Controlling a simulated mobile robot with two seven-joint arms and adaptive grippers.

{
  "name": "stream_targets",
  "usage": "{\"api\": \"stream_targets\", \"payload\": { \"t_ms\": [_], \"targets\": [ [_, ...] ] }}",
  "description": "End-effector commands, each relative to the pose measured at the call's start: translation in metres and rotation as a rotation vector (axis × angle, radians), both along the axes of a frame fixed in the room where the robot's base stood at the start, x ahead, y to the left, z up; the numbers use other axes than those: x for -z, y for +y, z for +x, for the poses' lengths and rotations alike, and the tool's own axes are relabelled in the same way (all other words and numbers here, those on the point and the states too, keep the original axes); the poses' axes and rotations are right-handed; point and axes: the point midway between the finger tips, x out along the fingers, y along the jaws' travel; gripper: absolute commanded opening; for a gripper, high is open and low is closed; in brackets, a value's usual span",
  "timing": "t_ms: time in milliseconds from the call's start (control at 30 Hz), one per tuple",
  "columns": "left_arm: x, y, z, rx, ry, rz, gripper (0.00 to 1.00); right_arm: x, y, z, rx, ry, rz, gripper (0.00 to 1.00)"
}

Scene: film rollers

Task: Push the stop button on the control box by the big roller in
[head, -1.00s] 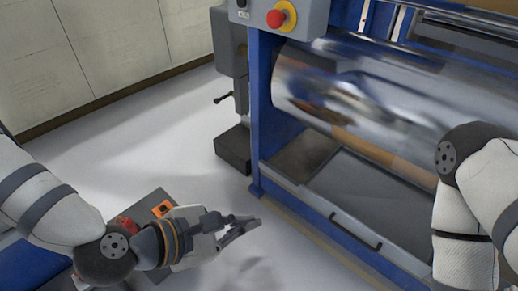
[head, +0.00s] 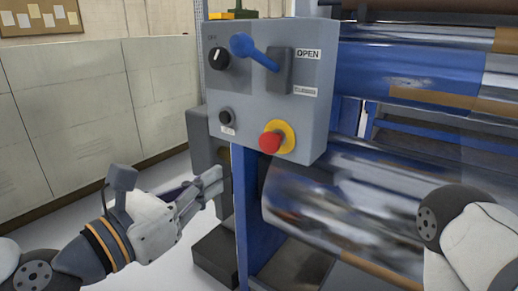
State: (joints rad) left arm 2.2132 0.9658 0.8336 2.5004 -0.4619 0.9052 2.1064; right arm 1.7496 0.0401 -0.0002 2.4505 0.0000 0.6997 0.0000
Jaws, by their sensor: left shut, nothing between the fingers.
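The grey control box (head: 243,92) is mounted on the blue frame at the upper middle of the head view. Its red stop button (head: 270,142) with a yellow collar sits at the lower right of the front face. The big shiny roller (head: 340,205) is to the right, below the box. My left gripper (head: 214,180) is shut and empty. In the picture it is below and left of the stop button, apart from it. My right gripper is out of view; only part of my right arm shows at the lower right.
The box also carries a blue-handled lever (head: 254,50) by an OPEN label, a black knob (head: 216,58) and a small dark button (head: 226,117). A blue frame post (head: 246,215) stands under the box. Panelled wall (head: 90,115) is at the left.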

Motion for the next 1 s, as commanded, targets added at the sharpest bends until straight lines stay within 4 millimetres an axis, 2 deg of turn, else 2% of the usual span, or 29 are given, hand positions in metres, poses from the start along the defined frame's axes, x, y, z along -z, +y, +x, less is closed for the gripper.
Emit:
{"api": "stream_targets", "payload": {
  "t_ms": [200, 433, 533, 800, 1000],
  "targets": [
    [0.014, -0.01, 0.017, 0.002, 0.019, 0.001, 0.0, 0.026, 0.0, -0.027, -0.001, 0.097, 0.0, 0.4],
    [0.015, -0.03, 0.043, 0.002, 0.014, 0.003, 0.0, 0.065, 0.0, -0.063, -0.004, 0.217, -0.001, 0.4],
    [0.004, -0.043, 0.058, 0.0, 0.003, 0.006, 0.0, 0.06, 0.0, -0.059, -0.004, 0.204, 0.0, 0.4],
    [0.0, -0.073, 0.099, 0.0, -0.002, 0.004, 0.0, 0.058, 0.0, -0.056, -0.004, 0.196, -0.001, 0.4],
    [0.0, -0.082, 0.112, 0.0, 0.0, 0.002, 0.0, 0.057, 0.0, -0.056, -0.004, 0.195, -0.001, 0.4]
  ]
}}
